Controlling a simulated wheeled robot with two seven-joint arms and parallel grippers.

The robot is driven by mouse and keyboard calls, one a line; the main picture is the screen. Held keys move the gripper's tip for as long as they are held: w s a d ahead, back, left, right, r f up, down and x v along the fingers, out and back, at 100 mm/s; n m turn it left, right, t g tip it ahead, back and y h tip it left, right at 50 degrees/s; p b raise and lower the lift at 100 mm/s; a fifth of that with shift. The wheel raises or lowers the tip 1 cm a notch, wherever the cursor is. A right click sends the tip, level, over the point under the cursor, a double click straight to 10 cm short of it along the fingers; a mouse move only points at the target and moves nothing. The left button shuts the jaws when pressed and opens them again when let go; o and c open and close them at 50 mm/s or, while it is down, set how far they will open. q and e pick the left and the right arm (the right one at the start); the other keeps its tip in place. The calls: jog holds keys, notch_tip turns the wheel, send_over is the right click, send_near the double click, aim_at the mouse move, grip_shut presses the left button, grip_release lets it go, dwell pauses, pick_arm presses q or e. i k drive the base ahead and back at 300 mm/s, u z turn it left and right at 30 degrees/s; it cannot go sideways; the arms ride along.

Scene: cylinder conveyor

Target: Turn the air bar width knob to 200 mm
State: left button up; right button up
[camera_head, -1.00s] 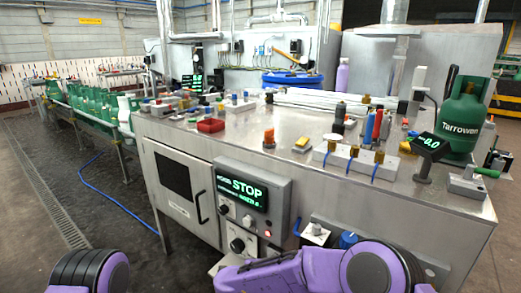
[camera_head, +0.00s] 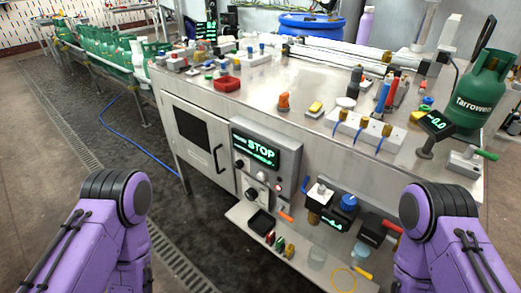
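The control box (camera_head: 288,152) is on the front of the steel bench, with a lit green display (camera_head: 256,147) reading STOP. Below the display are small dark knobs; one knob (camera_head: 239,164) is at the left under the display. A larger dark knob (camera_head: 251,193) on a pale plate is lower down. Labels are too small to read, so I cannot tell which knob is the air bar width knob. My purple arms show at lower left and lower right, apart from the panel. Both grippers are out of the frame.
A low shelf (camera_head: 236,216) juts out below the panel, carrying a black tray (camera_head: 262,222) and small coloured items. A blue-capped device (camera_head: 347,203) is to its right. A green Tarrowen cylinder (camera_head: 478,100) stands at the right.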

aim_at(252, 194)
jog(key=z, duration=2)
jog(key=k, duration=0.35)
jog(key=u, duration=0.95)
